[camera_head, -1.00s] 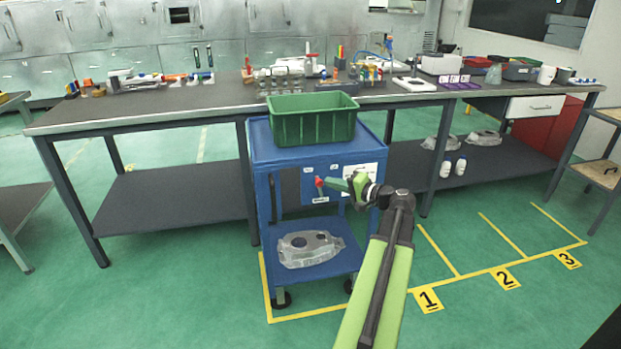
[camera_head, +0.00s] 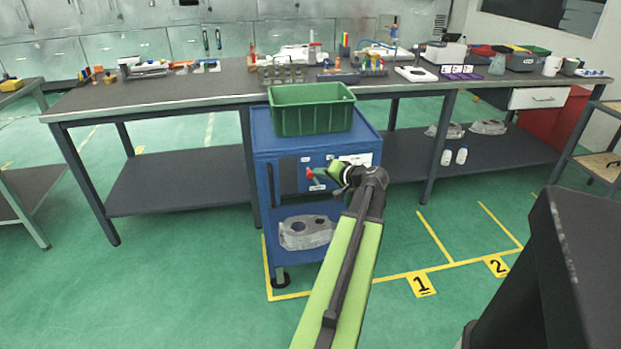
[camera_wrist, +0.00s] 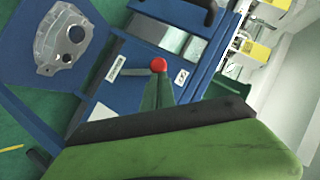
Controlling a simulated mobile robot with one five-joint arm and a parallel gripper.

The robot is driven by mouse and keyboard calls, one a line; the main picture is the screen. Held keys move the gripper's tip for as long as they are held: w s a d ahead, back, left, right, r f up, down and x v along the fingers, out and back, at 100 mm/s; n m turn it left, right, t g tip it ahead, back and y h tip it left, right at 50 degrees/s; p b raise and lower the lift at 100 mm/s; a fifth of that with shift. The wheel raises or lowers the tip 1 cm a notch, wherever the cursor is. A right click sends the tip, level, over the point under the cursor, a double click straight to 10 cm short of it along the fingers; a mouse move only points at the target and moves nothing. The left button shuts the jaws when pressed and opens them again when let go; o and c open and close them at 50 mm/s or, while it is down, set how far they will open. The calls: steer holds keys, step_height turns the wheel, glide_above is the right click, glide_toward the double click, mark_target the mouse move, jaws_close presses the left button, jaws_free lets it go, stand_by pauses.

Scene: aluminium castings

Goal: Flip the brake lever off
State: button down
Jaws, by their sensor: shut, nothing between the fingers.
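The brake lever has a red knob (camera_head: 310,173) and sits on the front panel of the blue cart (camera_head: 264,180). In the wrist view its round red knob (camera_wrist: 158,64) shows near the middle, with a short grey bar (camera_wrist: 130,72) running up to it. My gripper (camera_head: 332,168) is shut and empty, just right of the knob in the head view. In the wrist view the green fingers (camera_wrist: 158,85) end right at the knob and overlap it in the picture. I cannot tell whether they touch it. The lever's base is partly hidden.
A green bin (camera_head: 290,122) stands on the cart's top. A grey casting (camera_head: 305,233) lies on its lower shelf. A long workbench (camera_head: 170,105) with tools runs behind. The green floor to the right has yellow numbered bays.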

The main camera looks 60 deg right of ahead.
steer(key=shift+r, duration=0.1)
steer(key=d+p+v, duration=0.2)
steer(key=p+v, duration=0.4)
steer(key=v, duration=0.6)
steer(key=shift+s+r, duration=0.55)
steer(key=shift+s, duration=0.1)
steer(key=shift+d, duration=0.1)
